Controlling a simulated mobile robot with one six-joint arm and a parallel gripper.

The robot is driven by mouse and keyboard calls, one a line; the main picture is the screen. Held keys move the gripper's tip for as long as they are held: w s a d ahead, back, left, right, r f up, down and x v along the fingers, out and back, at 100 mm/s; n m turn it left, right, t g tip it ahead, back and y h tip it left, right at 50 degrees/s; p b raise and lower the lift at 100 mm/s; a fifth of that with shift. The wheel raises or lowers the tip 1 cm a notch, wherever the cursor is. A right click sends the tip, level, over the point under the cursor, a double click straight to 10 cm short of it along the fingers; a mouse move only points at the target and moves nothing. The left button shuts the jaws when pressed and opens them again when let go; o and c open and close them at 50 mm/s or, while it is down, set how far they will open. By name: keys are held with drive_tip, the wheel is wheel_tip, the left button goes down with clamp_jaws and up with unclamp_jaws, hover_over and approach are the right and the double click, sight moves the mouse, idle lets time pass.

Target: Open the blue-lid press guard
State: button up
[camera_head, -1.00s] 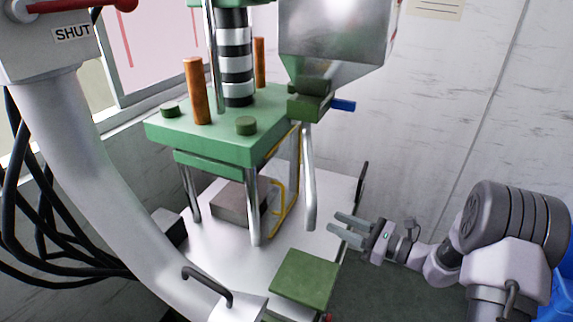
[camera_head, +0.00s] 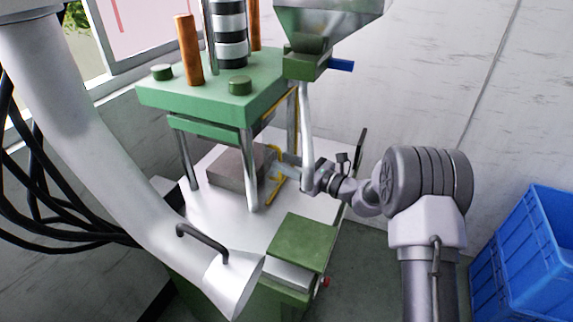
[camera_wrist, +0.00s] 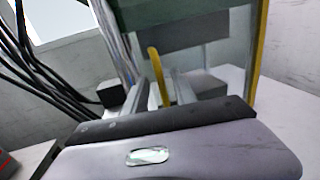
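The press (camera_head: 215,105) is green with steel posts. Its guard (camera_head: 278,182) shows as a yellow-edged frame on the side facing my arm. A yellow edge (camera_wrist: 260,45) and a yellow upright bar, looking like its handle (camera_wrist: 157,72), show in the wrist view. My gripper (camera_head: 281,160) reaches in at the guard from the right. In the wrist view its two fingers (camera_wrist: 160,88) are apart, with the yellow bar between them and gaps appearing on both sides. The guard looks closed. No blue lid is in view; a blue piece (camera_head: 341,65) sticks out below the hopper.
A grey block (camera_head: 237,168) sits inside the press on the white table (camera_head: 225,220). A metal hopper (camera_head: 325,20) hangs above my wrist. A thick white column (camera_head: 90,120) and black cables stand left. Blue crates (camera_head: 525,245) are at the right.

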drive_tip(key=shift+c, duration=0.4)
clamp_jaws()
idle(0.9)
